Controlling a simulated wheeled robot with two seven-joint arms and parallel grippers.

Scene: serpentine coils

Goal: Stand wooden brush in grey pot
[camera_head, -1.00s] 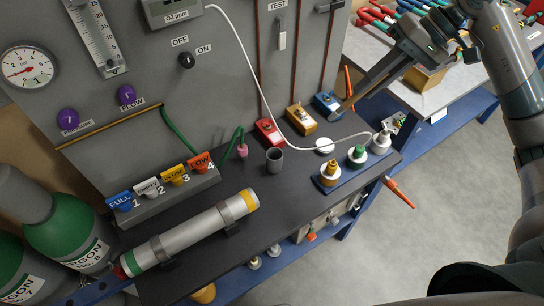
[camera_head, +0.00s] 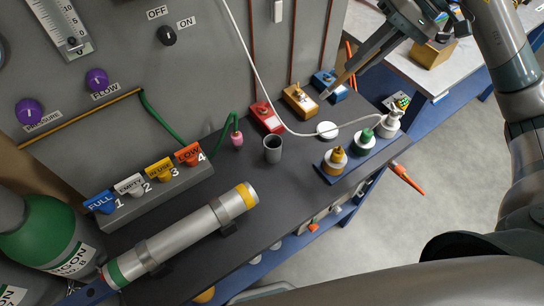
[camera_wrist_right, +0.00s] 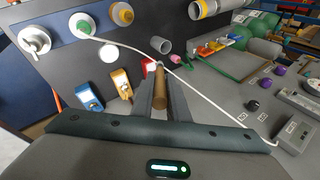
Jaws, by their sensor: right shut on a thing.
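The grey pot (camera_head: 272,155) is a small open cylinder on the dark bench, in front of the red block. It shows in the right wrist view (camera_wrist_right: 165,46), beyond the fingers. My left gripper is not in view.
Red (camera_head: 266,116), yellow (camera_head: 300,101) and blue blocks line the panel's foot. A white cable crosses the bench past a white disc (camera_head: 327,130). A blue rack of capped bottles (camera_head: 335,160) stands right of the pot. A large tube (camera_head: 180,237) lies at left.

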